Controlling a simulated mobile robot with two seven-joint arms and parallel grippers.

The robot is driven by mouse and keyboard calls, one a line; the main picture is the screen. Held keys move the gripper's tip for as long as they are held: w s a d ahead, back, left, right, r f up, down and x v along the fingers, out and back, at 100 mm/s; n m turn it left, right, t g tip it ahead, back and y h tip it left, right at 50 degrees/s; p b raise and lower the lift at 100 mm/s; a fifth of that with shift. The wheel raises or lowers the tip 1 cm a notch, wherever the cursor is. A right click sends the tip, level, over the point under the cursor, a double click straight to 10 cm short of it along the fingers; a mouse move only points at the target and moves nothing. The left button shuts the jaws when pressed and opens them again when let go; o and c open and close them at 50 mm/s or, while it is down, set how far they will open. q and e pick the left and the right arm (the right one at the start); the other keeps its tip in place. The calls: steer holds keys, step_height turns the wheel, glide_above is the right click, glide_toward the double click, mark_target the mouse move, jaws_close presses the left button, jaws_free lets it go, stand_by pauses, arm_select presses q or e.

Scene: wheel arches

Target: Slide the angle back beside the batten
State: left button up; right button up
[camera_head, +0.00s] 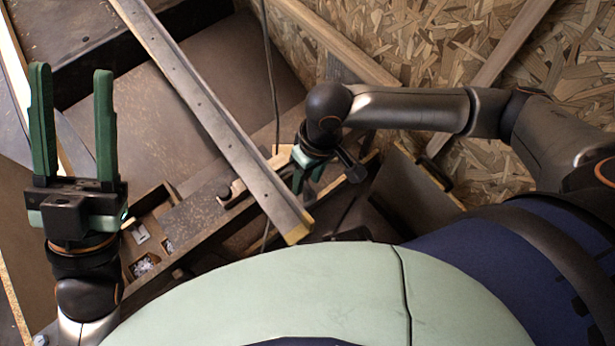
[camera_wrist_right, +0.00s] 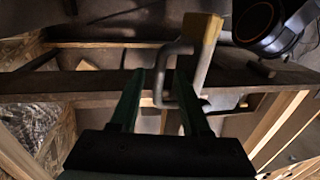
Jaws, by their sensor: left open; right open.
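A long grey metal strip with a row of holes and a tan edge, which looks like the angle (camera_head: 215,112), runs diagonally from top left to a yellow end near the middle in the head view. A yellow-tan end piece (camera_wrist_right: 203,45) shows in the right wrist view. I cannot tell for sure which strip is the batten; a pale wooden strip (camera_head: 340,42) leans along the board wall. My left gripper (camera_head: 72,85) is open, empty and pointing up, left of the angle. My right gripper (camera_head: 308,188) is open, just right of the angle's yellow end; a grey bent bar (camera_wrist_right: 160,85) shows between its fingers in the wrist view.
A chipboard wall (camera_head: 425,35) closes the upper right, with another wooden strip (camera_head: 498,50) against it. A compartmented wooden tray (camera_head: 160,198) with small parts lies at lower left. A dark cable (camera_head: 271,80) hangs beside the angle. A dark beam (camera_wrist_right: 60,84) crosses the wrist view.

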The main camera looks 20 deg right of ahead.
jaws_close()
stand_by(0.3)
stand_by(1.1)
